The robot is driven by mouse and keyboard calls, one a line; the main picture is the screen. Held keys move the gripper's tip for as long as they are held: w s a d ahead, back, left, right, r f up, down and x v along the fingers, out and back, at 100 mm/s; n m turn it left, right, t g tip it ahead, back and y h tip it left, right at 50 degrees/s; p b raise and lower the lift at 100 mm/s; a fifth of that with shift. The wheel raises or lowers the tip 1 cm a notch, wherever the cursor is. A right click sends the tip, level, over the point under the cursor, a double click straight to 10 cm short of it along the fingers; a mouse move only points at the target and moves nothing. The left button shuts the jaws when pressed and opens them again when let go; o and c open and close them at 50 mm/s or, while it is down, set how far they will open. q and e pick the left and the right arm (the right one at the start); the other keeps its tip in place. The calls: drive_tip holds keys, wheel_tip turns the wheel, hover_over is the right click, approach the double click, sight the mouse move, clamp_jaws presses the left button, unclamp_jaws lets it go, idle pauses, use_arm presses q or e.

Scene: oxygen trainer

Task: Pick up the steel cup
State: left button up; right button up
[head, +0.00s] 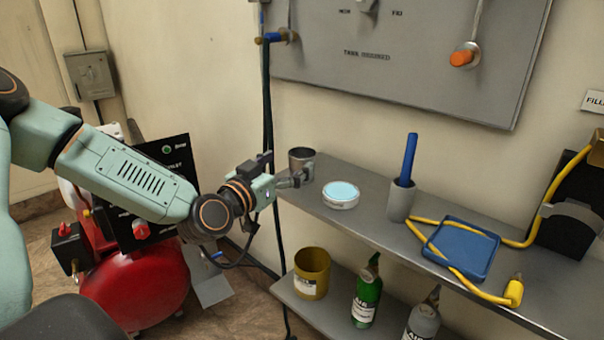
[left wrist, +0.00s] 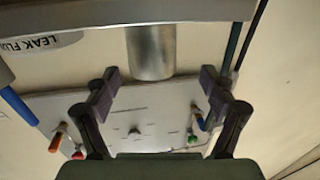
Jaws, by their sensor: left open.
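The steel cup (head: 302,160) stands upright near the left end of the upper grey shelf (head: 360,220). In the left wrist view, which is upside down, the cup (left wrist: 151,52) appears centred just beyond my left gripper's fingertips. My left gripper (head: 295,181) is beside the cup, with its fingers partly overlapping the cup's lower side in the head view. In the wrist view the two fingers (left wrist: 160,88) are spread wide with nothing between them. Whether either finger touches the cup is unclear. My right gripper is out of view.
A round leak fluid dish (head: 341,195) sits right of the cup. Beyond it are a grey holder (head: 401,202) with a blue rod (head: 408,160), a blue tray (head: 462,250) and a yellow hose (head: 520,242). A dark vertical hose (head: 268,120) runs behind my gripper.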

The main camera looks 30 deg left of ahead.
sight(295, 163)
use_arm(q)
drive_tip(key=shift+w+d+f+b, duration=0.1)
drive_tip(key=shift+w+d+b, duration=0.25)
drive_tip(key=shift+w+b, duration=0.35)
drive_tip(key=shift+w+d+b, duration=0.2)
drive_tip(key=shift+w+b, duration=0.45)
drive_tip(key=shift+w, duration=0.05)
drive_tip(key=shift+w+a+b, duration=0.1)
drive_tip(key=shift+w+b, duration=0.35)
drive_tip(key=shift+w, duration=0.65)
drive_tip(key=shift+s, duration=0.1)
drive_tip(key=shift+c, duration=0.7)
drive_tip(key=c, duration=1.1)
drive_tip(key=shift+c, duration=0.2)
